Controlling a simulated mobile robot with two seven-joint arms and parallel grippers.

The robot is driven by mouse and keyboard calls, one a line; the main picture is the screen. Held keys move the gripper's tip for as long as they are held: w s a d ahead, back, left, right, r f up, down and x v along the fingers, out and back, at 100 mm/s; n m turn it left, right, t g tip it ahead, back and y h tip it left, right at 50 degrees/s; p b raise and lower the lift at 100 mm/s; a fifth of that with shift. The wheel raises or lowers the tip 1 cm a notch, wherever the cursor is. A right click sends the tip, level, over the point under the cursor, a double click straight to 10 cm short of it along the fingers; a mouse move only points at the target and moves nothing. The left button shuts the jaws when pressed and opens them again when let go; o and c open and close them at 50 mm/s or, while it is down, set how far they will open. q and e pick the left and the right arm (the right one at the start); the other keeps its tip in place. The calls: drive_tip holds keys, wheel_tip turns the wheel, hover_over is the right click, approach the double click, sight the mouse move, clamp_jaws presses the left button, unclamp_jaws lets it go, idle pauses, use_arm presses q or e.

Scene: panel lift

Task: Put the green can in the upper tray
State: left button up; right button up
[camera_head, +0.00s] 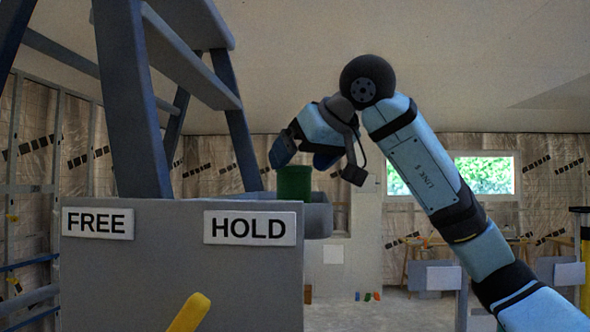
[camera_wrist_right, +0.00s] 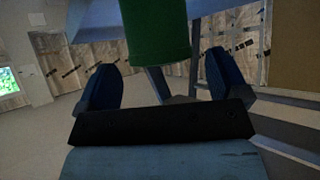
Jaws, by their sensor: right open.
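The green can (camera_head: 294,182) is upright beside the grey tray (camera_head: 319,216), behind the top edge of the grey panel. Its base is hidden, so I cannot tell what it rests on. My right gripper (camera_head: 304,156) is open, just above the can and slightly to its right, fingers pointing down-left. In the right wrist view the can (camera_wrist_right: 156,30) shows at the top, beyond and between the two spread blue fingers (camera_wrist_right: 160,66), with no clear contact. My left gripper is out of view.
The grey panel (camera_head: 180,275) carries FREE and HOLD labels, with a yellow lever (camera_head: 190,312) in front. A blue-grey ladder-like frame (camera_head: 140,100) rises on the left, close to the can. Open room lies to the right, with a workbench far back.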

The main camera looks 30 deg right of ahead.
drive_tip(key=v, duration=0.9)
drive_tip(key=shift+s+b, duration=0.3)
drive_tip(key=shift+b, duration=0.15)
